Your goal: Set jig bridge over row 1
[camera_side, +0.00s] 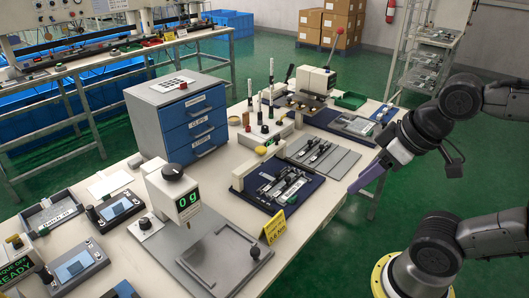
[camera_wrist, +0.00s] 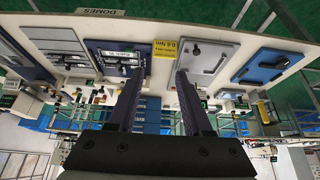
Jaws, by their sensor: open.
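A dark blue jig tray (camera_side: 303,200) lies near the bench's front edge, holding dark and silver jig parts (camera_side: 284,185) in rows. A cream upright block (camera_side: 256,167) stands at its back left; I cannot tell whether this is the jig bridge. The tray (camera_wrist: 95,44) is at upper left of centre in the wrist view, its parts (camera_wrist: 120,57) small. My gripper (camera_side: 353,188), with purple fingers, is to the right of the tray and beyond the bench edge. In the wrist view my gripper (camera_wrist: 160,71) is open and empty, its fingers apart. Row numbers are not readable.
A yellow sign (camera_side: 274,226) stands in front of the tray. Blue drawers (camera_side: 195,125) stand behind. Grey plates (camera_side: 322,156) and a lever press (camera_side: 314,82) are farther back.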

